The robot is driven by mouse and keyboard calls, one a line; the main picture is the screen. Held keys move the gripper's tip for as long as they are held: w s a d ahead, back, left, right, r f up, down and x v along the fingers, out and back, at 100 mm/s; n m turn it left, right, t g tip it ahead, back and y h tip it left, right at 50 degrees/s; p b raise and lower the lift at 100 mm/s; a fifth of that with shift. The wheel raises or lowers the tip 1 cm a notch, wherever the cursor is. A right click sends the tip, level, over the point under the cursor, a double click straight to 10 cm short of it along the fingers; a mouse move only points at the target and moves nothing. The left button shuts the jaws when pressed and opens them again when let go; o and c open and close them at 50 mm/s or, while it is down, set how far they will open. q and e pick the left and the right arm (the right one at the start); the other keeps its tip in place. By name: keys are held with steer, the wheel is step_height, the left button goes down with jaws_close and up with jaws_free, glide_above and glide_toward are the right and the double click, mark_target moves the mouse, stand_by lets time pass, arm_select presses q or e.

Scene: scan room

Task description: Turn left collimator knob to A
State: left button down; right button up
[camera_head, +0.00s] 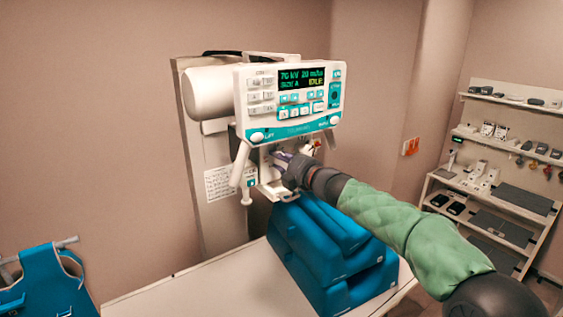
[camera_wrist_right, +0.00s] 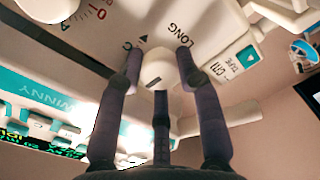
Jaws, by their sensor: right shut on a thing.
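The collimator box (camera_head: 262,160) hangs under the white console at the centre of the head view. My right gripper (camera_head: 283,160) reaches its front from the right, covering much of the face. In the right wrist view, the gripper's dark fingers (camera_wrist_right: 158,68) close around a white knob (camera_wrist_right: 154,72) with a short dark mark. The words LONG and a partly covered C are printed near it, with a small dark triangle. Another white knob (camera_wrist_right: 48,8) shows at the upper left, cut by the frame, with a letter A near it. My left gripper is not in view.
The console (camera_head: 288,98) has a lit display and a handle below. Blue padded blocks (camera_head: 325,255) lie on the pale table (camera_head: 205,290) below my right arm. A blue apron (camera_head: 48,285) hangs at lower left. A shelf unit (camera_head: 505,100) stands at right.

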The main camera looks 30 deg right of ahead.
steer(key=shift+f, duration=0.2)
steer(key=o, duration=1.1)
steer(key=shift+c, duration=0.2)
steer(key=shift+o, duration=0.4)
steer(key=shift+w+d, duration=0.1)
steer(key=shift+w, duration=0.05)
steer(key=shift+r, duration=0.1)
steer(key=s, duration=1.2)
steer(key=shift+d+r, duration=0.2)
steer(key=shift+d, duration=0.25)
